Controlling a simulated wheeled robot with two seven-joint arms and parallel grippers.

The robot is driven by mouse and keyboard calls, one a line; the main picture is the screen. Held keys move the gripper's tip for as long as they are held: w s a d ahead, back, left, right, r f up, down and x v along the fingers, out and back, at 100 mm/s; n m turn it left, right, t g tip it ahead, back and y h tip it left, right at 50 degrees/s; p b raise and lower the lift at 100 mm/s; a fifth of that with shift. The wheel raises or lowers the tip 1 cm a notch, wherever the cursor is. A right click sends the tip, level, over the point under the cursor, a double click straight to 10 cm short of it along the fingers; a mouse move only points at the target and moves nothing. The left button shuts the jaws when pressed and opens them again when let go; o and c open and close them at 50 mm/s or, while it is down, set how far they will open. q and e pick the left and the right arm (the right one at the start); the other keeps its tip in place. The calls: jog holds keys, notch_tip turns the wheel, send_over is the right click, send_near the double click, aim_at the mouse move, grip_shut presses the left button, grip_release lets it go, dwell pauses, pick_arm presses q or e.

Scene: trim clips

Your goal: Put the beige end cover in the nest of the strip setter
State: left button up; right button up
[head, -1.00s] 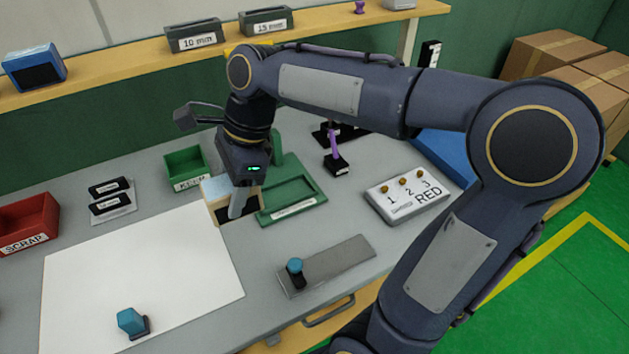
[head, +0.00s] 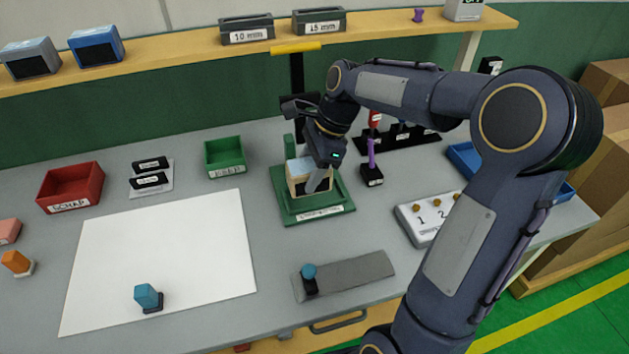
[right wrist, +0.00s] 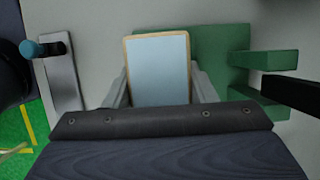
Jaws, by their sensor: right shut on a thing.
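The strip setter (head: 332,208) is a green fixture with a raised rim and a post at its back left, standing mid-table in the head view. My right gripper (head: 316,182) is over its nest, pointing down, shut on the beige end cover (head: 297,171). The cover is box-like, with beige edges and a pale blue face. In the right wrist view the cover (right wrist: 158,70) sits between the fingers, with the green strip setter (right wrist: 212,45) beside and beyond it. The cover appears within the nest's outline; I cannot tell whether it touches the floor. My left gripper is not in view.
Right of the setter are a black stand with a purple part (head: 372,172) and a white numbered block (head: 425,220). A green bin (head: 225,160) and a red scrap bin (head: 70,190) stand left. A grey plate (head: 350,275) lies in front. The white sheet (head: 160,250) is mostly clear.

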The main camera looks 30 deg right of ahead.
jog(key=shift+w+d+f, duration=0.25)
jog(key=shift+d+f, duration=0.2)
jog(key=shift+f, duration=0.2)
jog(key=shift+w+d+f, duration=0.25)
jog(key=shift+d+f, duration=0.2)
jog(key=shift+f, duration=0.15)
jog(key=shift+w+f, duration=0.1)
jog(key=shift+f, duration=1.5)
jog(key=shift+f, duration=0.15)
jog(key=o, duration=1)
